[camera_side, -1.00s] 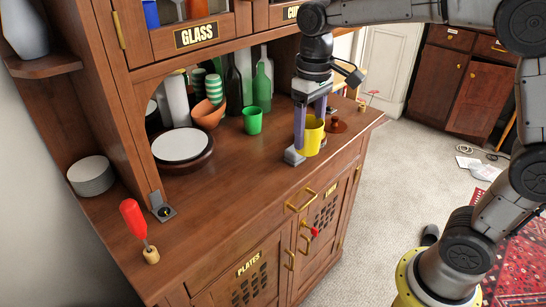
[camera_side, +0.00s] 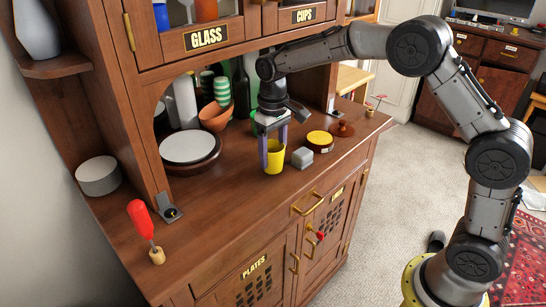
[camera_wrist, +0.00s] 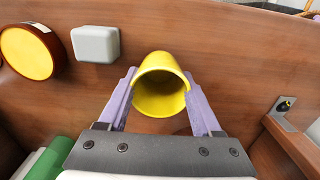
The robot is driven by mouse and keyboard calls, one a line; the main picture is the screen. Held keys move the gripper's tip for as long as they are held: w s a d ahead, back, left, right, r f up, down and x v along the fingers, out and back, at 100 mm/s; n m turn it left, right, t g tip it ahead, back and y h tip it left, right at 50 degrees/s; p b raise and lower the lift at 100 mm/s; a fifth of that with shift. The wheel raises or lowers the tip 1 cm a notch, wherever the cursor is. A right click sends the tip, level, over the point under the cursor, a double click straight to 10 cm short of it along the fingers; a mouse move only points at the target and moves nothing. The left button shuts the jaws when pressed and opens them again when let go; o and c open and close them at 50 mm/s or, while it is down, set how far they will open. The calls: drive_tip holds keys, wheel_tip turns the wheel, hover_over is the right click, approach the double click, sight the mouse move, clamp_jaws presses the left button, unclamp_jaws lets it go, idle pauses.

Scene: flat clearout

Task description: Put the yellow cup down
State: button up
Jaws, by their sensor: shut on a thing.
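The yellow cup (camera_side: 275,158) is between the two purple fingers of my gripper (camera_side: 273,146), over the counter in front of the hutch. In the wrist view my gripper (camera_wrist: 159,78) is shut on the yellow cup (camera_wrist: 160,92), one finger on each side, and I see into its open mouth. The cup looks upright in the side view. Its base is at or just above the wooden counter (camera_side: 235,190); I cannot tell whether it touches.
A grey block (camera_side: 302,157) is close right of the cup, with a yellow-topped round tin (camera_side: 320,140) beyond. Counter left of the cup is clear.

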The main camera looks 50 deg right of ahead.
drive_tip(key=shift+f, duration=0.7)
drive_tip(key=shift+f, duration=0.15)
drive_tip(key=o, duration=1.4)
drive_tip(key=shift+o, duration=0.2)
